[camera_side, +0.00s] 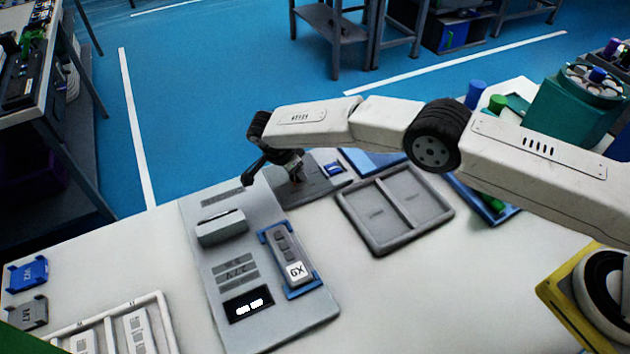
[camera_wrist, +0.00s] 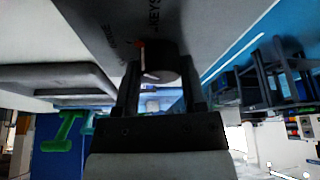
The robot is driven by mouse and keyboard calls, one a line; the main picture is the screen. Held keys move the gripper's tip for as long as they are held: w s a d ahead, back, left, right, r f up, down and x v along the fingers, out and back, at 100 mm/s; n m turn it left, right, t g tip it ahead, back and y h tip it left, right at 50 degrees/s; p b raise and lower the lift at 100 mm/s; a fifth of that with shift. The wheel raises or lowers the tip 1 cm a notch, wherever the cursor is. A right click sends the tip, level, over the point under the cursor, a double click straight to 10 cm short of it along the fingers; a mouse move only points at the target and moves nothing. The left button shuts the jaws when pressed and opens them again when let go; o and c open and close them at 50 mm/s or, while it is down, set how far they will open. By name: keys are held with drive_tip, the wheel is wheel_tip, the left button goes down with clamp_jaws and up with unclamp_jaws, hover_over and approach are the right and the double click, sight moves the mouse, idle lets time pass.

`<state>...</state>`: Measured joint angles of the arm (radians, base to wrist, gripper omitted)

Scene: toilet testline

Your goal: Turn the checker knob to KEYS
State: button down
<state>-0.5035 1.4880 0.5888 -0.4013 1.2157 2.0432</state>
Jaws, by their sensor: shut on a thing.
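The checker is a dark grey plate (camera_side: 322,195) behind the control panel in the side view. In the wrist view the plate (camera_wrist: 205,22) fills the top, with the word KEYS (camera_wrist: 153,14) and a second, partly readable label to its left. The dark round knob (camera_wrist: 162,66) stands on the plate and shows a pale line and a small orange mark at its left edge. My gripper (camera_wrist: 162,78) is shut on the knob, one finger on each side. In the side view my gripper (camera_side: 293,175) reaches down to the plate and hides most of the knob.
A grey two-compartment tray (camera_side: 380,238) lies right of the plate. The light grey panel (camera_side: 218,285) in front carries a raised block (camera_side: 220,228) and a blue-framed GX unit (camera_side: 290,260). A small blue part (camera_side: 333,170) sits at the plate's right side.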

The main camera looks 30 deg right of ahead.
drive_tip(key=shift+a+f+m+g, duration=0.1)
drive_tip(key=shift+m+g, duration=0.3)
drive_tip(key=shift+m, duration=0.7)
drive_tip(key=shift+c, duration=0.7)
unclamp_jaws()
drive_tip(key=v, duration=0.8)
